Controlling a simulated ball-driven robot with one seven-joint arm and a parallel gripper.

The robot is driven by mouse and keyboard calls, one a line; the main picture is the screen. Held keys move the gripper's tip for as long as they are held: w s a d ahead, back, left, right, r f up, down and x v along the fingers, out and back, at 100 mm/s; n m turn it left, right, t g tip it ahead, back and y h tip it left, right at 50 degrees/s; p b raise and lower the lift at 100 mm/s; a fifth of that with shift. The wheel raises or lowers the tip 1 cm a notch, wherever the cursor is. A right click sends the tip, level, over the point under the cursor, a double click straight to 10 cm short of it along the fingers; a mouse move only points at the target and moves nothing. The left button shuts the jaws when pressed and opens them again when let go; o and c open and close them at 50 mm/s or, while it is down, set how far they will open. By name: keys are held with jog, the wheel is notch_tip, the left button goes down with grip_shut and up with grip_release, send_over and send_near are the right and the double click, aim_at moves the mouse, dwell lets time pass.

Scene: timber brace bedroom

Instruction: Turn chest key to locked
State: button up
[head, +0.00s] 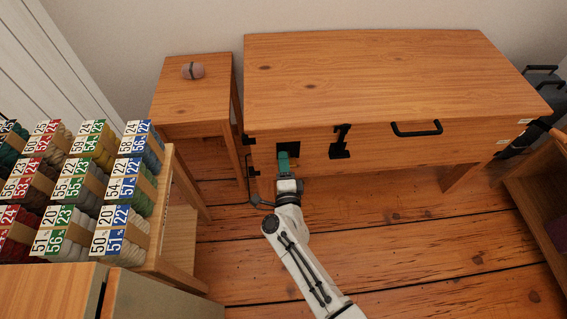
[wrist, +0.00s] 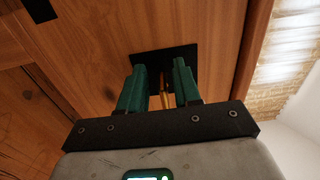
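The wooden chest (head: 380,85) stands against the wall with its front facing me. A black lock plate (head: 289,148) sits at the left of its front and also shows in the wrist view (wrist: 190,55). A brass key (wrist: 166,96) stands out from the plate, partly hidden between the green fingers. My gripper (head: 284,160) is right in front of the plate. In the wrist view its two fingers (wrist: 161,82) stand apart on either side of the key, with a visible gap on the left. The key's turn angle is hard to see.
A black hasp (head: 340,142) and a black handle (head: 416,128) are on the chest front. A yarn rack (head: 150,225) fills the lower left. Open floor (head: 420,240) lies in front.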

jog(key=shift+s+r, duration=0.1)
jog(key=shift+s, duration=0.25)
jog(key=s+p, duration=0.3)
jog(key=s, duration=0.7)
jog(key=shift+p, duration=0.35)
